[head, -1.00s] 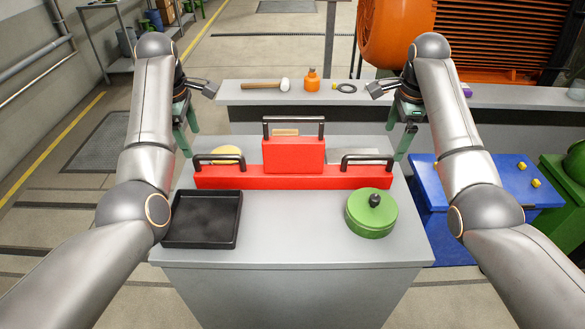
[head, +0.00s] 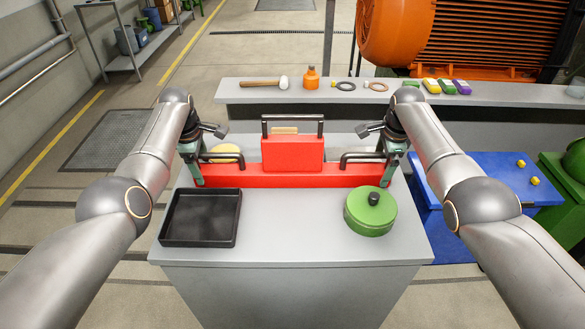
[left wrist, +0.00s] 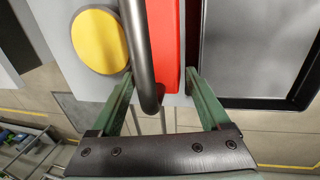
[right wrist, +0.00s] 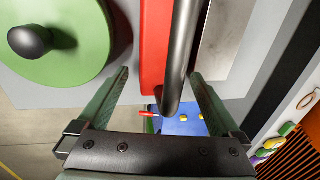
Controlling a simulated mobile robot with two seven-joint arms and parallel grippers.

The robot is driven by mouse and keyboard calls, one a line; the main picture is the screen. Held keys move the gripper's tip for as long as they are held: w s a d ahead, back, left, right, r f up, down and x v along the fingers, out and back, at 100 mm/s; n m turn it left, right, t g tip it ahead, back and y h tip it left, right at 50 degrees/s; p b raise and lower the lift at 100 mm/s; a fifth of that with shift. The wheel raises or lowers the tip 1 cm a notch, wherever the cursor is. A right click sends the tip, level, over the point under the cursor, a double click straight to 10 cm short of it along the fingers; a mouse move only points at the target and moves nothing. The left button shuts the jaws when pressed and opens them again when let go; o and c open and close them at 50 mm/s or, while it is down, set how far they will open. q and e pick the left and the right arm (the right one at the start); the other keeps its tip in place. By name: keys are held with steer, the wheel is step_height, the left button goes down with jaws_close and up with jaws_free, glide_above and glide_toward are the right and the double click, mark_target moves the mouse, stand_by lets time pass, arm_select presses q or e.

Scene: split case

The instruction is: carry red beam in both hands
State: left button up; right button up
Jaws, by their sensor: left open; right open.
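The red beam (head: 290,178) lies across the grey worktop, with a dark bar handle near each end. A red block (head: 293,152) with its own dark handle stands at its middle. My left gripper (head: 195,172) is at the beam's left end, open, its fingers on either side of the left handle (head: 221,156) in the left wrist view (left wrist: 158,82). My right gripper (head: 388,172) is at the right end, open, its fingers on either side of the right handle (head: 362,156) in the right wrist view (right wrist: 158,82). Finger contact cannot be told.
A black tray (head: 239,222) stands front left on the worktop, and a green lidded pot (head: 371,217) front right. A yellow disc (left wrist: 98,40) lies close to the left handle. A bench (head: 240,97) behind holds a hammer, an orange bottle and small parts. The worktop between tray and pot is clear.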

arm_select(q)
steer(key=shift+f, duration=0.3)
arm_select(e)
steer(key=shift+f, duration=0.3)
arm_select(q)
steer(key=c, duration=1.2)
arm_select(e)
steer(key=c, duration=1.2)
arm_select(q)
jaws_close()
arm_select(e)
steer(key=shift+c, duration=0.6)
jaws_close()
arm_select(q)
steer(key=shift+w+r, duration=0.1)
steer(key=shift+r, duration=0.1)
arm_select(e)
steer(key=shift+w+r, duration=0.15)
steer(key=shift+r, duration=0.05)
